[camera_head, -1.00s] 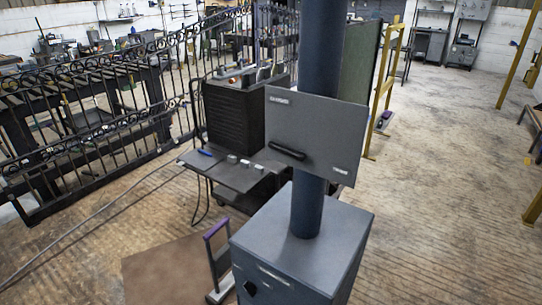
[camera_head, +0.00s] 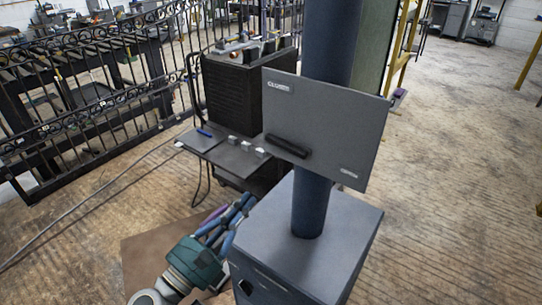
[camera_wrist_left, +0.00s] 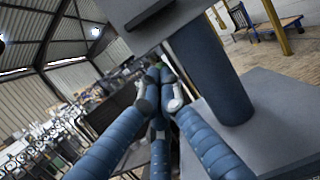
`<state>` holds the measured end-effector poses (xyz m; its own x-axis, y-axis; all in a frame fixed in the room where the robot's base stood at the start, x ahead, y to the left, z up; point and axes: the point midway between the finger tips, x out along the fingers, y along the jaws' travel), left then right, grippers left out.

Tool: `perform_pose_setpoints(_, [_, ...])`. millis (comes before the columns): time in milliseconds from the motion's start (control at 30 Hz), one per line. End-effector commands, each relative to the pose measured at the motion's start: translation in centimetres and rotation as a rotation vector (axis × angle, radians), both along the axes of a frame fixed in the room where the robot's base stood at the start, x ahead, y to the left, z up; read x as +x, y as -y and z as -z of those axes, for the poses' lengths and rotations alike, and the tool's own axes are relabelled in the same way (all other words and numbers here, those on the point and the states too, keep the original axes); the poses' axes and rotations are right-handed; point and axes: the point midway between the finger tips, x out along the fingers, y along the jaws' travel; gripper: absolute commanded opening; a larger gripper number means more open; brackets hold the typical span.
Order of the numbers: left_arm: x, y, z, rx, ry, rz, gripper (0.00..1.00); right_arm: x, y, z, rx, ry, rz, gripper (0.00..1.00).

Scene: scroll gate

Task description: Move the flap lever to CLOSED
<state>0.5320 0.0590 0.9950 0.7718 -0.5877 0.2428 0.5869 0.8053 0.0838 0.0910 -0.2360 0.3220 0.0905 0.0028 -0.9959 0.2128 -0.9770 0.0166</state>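The flap lever (camera_head: 288,146) is a black bar-shaped handle on the left part of a tilted grey plate (camera_head: 340,110) fixed to the dark column. The plate has a CLOSED label at its upper left and an OPEN label at its lower right. The lever lies between them, slanting down to the right. In the left wrist view, a dark bar (camera_wrist_left: 148,12) shows at the top edge. My left gripper (camera_head: 244,204), teal with blue fingers, is below and left of the plate, apart from the lever. My right gripper is not in view.
A grey box (camera_head: 310,235) stands at the column's foot. A dark cabinet (camera_head: 240,115) with a side shelf (camera_head: 235,158) bearing small parts stands behind left. An ornate black gate (camera_head: 90,105) is farther left. The floor (camera_head: 450,190) on the right is clear.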

Motion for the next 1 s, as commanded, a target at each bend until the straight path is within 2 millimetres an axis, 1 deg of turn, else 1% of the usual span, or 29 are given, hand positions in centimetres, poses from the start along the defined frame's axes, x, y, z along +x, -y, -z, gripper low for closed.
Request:
perform_pose_setpoints(267, [0.1, 0.0, 0.0, 0.001, 0.000, 0.000, 0.00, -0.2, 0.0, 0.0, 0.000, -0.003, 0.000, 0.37])
perform_pose_setpoints(367, [0.4, 0.3, -0.2, 0.001, 0.000, -0.001, 0.00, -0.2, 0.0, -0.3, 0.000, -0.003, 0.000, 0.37])
perform_pose_setpoints(467, [1.3, 1.0, -0.6, 0.001, 0.001, -0.001, 0.00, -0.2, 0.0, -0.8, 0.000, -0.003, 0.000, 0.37])
perform_pose_setpoints(567, [2.7, 2.0, -1.2, 0.000, 0.001, -0.002, 0.00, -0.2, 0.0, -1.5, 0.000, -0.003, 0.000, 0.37])
perform_pose_setpoints(867, [7.7, 5.9, -2.6, 0.001, 0.000, -0.001, 0.00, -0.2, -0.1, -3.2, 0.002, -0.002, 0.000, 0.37])
perform_pose_setpoints(900, [8.0, 6.1, -3.3, 0.003, 0.001, -0.002, 0.00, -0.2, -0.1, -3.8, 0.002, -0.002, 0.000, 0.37])
perform_pose_setpoints(933, [7.8, 6.0, -4.0, 0.004, 0.001, -0.002, 0.00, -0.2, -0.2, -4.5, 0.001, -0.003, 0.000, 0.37])
perform_pose_setpoints(1000, [7.7, 6.0, -5.0, 0.005, 0.001, -0.001, 0.00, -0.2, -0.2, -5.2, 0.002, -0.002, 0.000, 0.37])
